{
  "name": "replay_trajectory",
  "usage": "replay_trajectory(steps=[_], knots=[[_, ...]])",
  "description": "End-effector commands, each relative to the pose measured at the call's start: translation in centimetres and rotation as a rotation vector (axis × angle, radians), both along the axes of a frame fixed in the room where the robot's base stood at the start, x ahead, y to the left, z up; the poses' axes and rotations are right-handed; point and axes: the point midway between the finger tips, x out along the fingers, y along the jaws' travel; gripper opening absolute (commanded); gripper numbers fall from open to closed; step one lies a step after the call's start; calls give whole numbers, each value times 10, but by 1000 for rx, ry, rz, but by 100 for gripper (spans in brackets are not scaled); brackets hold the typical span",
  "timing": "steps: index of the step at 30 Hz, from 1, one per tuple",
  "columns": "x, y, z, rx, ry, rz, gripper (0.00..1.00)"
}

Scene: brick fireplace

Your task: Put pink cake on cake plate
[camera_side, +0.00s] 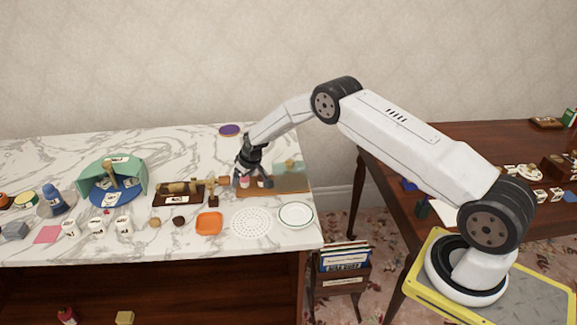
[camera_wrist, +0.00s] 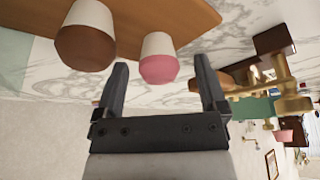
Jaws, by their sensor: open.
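The pink cake (camera_wrist: 159,58), with a white upper part, stands on a wooden board (camera_wrist: 190,15) in the wrist view. In the side view a bit of pink (camera_side: 245,182) shows by my gripper's fingers. My gripper (camera_side: 252,183) points down at the board's left end. Its fingers (camera_wrist: 162,63) are open, with the pink cake seen between their tips and nothing gripped. A white perforated plate (camera_side: 251,222) and a white plate with a green rim (camera_side: 296,215) lie in front of the board. I cannot tell which is the cake plate.
A brown cake (camera_wrist: 86,38) stands beside the pink one on the board. An orange dish (camera_side: 209,222) lies left of the perforated plate. A dark tray (camera_side: 177,200) and a brass-coloured object (camera_side: 211,194) stand left of my gripper. The counter's right edge is near the green-rimmed plate.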

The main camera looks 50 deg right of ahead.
Motion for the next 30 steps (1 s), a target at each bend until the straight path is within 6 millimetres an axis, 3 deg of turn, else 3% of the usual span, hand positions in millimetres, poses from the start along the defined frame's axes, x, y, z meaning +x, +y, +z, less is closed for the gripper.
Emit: replay_trajectory(steps=[11,14,20,30], knots=[[0,0,0,0,0,0,91],[0,0,0,0,0,0,66],[0,0,0,0,0,0,2],[0,0,2,0,-1,0,0]])
